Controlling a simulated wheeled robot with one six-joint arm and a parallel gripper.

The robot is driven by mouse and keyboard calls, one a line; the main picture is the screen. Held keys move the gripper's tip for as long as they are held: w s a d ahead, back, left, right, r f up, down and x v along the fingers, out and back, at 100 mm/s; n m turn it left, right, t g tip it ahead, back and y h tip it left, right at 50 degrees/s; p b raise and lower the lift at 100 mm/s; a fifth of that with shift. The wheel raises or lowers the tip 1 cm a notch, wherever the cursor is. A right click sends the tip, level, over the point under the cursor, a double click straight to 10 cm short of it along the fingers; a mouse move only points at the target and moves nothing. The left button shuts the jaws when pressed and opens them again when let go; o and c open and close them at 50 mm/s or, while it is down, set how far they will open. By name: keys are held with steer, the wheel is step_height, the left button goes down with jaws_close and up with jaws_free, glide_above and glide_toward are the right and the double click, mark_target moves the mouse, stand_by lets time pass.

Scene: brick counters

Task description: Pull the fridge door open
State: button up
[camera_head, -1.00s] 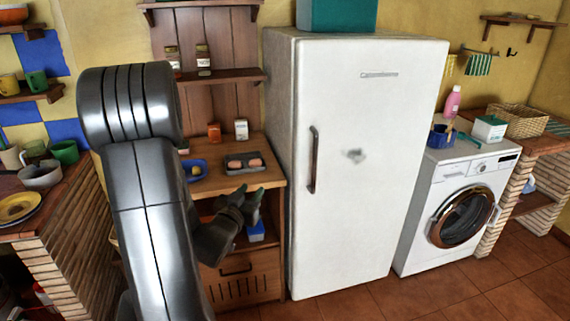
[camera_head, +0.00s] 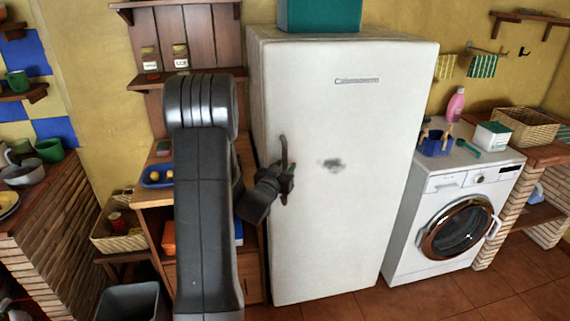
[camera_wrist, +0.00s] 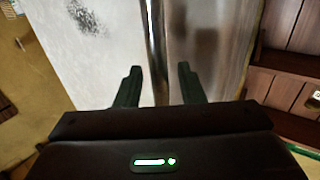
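The white fridge (camera_head: 350,120) stands in the middle of the head view with its door shut. Its dark vertical handle (camera_head: 284,152) is on the door's left side. My gripper (camera_head: 287,178) is at the lower part of the handle and partly covers it. In the wrist view, the handle (camera_wrist: 155,50) runs down between the two fingers of my gripper (camera_wrist: 160,80). The fingers are apart, with a visible gap on each side of the handle. The fridge door (camera_wrist: 100,40) fills the left of the wrist view.
A washing machine (camera_head: 455,215) stands right of the fridge, with a pink bottle (camera_head: 456,104) on top. A wooden cabinet (camera_head: 153,190) is on the left, partly hidden by my arm. Tiled floor (camera_head: 400,298) lies clear in front.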

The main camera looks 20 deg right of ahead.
steer(key=shift+w+d, duration=0.3)
steer(key=shift+c, duration=0.4)
jaws_close()
